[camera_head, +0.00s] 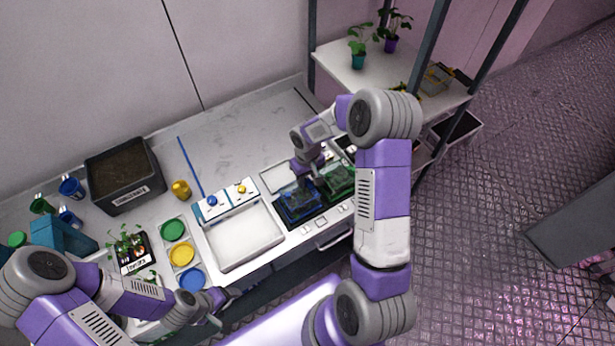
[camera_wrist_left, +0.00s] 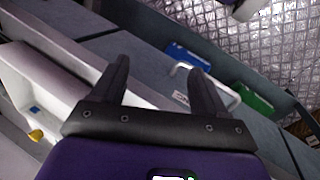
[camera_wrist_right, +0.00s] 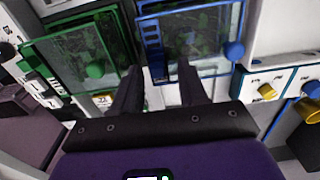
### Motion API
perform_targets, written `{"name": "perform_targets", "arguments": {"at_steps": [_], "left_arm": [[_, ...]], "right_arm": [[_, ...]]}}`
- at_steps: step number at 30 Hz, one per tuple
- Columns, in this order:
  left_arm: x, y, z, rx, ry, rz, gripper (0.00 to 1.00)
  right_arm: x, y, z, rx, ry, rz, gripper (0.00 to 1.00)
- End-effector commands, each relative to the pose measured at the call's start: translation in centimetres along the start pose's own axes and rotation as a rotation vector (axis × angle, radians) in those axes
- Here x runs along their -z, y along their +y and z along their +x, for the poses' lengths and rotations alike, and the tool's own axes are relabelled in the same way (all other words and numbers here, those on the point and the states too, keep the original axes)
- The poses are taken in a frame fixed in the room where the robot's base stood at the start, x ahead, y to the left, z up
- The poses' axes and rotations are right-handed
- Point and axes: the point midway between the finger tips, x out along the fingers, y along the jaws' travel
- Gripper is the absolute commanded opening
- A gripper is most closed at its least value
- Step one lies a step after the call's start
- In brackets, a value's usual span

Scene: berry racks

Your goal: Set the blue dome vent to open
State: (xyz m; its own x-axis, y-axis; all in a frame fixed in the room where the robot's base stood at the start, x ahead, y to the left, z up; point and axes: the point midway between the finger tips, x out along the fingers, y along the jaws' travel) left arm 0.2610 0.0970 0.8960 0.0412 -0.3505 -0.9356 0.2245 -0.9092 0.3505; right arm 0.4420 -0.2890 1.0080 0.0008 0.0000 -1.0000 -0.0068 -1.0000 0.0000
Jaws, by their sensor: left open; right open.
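The blue dome (camera_head: 300,197), a clear box with a blue frame, sits on the bench unit beside the green dome (camera_head: 340,181). In the right wrist view the blue dome (camera_wrist_right: 198,22) fills the upper middle, with a round blue knob (camera_wrist_right: 234,50) at its right side. Whether this knob is the vent, and its setting, I cannot tell. My right gripper (camera_wrist_right: 158,72) is open and empty, its fingers pointing at the blue dome's near left edge. My left gripper (camera_wrist_left: 157,68) is open and empty, away from the domes, near the bench front.
The green dome (camera_wrist_right: 80,55) has a green knob (camera_wrist_right: 95,70). A white tray (camera_head: 245,262) with a blue and a yellow knob behind stands left of the domes. Green, yellow and blue discs lie further left, near a soil bin (camera_head: 122,200). A plant shelf (camera_head: 380,80) stands behind right.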

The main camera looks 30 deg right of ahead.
Motion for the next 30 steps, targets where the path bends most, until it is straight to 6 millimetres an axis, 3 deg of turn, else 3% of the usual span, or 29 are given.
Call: {"name": "perform_targets", "arguments": {"at_steps": [5, 18, 30], "left_arm": [[0.0, 0.0, 0.0, 0.0, 0.0, 0.0, 0.74], [0.0, -0.1, 0.3, 0.0, 0.0, 0.0, 0.74], [0.0, -0.1, 0.4, 0.0, 0.0, 0.0, 0.74]], "right_arm": [[0.0, 0.0, -0.5, 0.0, 0.001, 0.001, 0.43], [0.1, 0.0, -6.9, -0.001, 0.002, 0.0, 0.43], [0.0, 0.0, -7.6, 0.0, 0.0, 0.0, 0.43]]}}
